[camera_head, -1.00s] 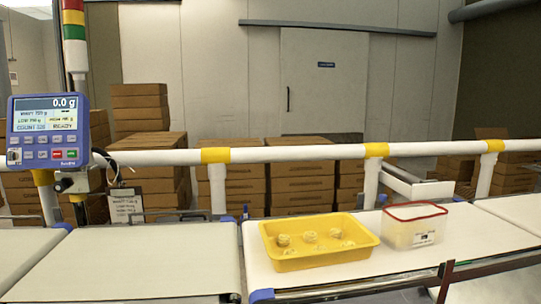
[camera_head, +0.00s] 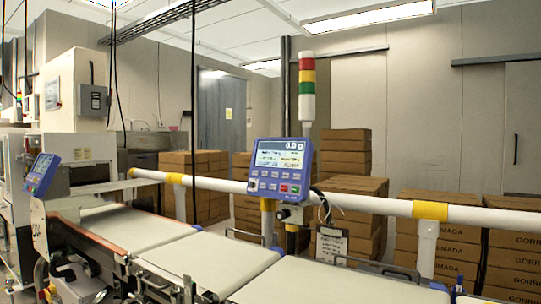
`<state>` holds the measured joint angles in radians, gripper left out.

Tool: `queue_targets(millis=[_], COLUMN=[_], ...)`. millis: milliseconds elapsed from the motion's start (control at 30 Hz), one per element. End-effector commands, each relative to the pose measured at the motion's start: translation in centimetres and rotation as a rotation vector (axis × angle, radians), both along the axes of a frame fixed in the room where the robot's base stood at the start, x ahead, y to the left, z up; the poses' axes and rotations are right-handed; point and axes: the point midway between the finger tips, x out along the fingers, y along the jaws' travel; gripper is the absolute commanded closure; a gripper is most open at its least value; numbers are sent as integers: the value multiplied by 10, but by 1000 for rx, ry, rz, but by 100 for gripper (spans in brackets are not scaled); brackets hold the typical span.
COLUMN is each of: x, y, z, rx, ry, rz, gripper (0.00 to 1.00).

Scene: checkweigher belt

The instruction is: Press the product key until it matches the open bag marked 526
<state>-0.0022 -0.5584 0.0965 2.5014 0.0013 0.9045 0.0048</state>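The blue checkweigher panel (camera_head: 281,168) stands near the middle of the view, above the far side of the belt. Its lit screen (camera_head: 280,153) reads 0.0 g, with smaller lines too blurred to read. Below the screen are two rows of keys (camera_head: 273,181), among them a red one and a green one; their labels are too small to read. No bag marked 526 shows in this view. My gripper is not in view.
A white rail (camera_head: 380,203) with yellow bands runs behind the belts. The pale belts (camera_head: 315,282) are bare here. A tag (camera_head: 331,245) hangs below the panel. A second blue panel (camera_head: 41,174) is at the left on a machine. Stacked brown boxes (camera_head: 345,165) stand behind the rail.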

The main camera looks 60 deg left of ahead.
Motion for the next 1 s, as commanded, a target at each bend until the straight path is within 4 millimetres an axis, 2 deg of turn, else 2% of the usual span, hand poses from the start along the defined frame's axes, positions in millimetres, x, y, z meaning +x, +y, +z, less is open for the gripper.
queue_targets(millis=[100, 533, 1000], x=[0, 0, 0], y=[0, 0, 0], z=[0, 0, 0], rx=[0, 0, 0], ry=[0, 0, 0], rz=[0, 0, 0], gripper=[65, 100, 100])
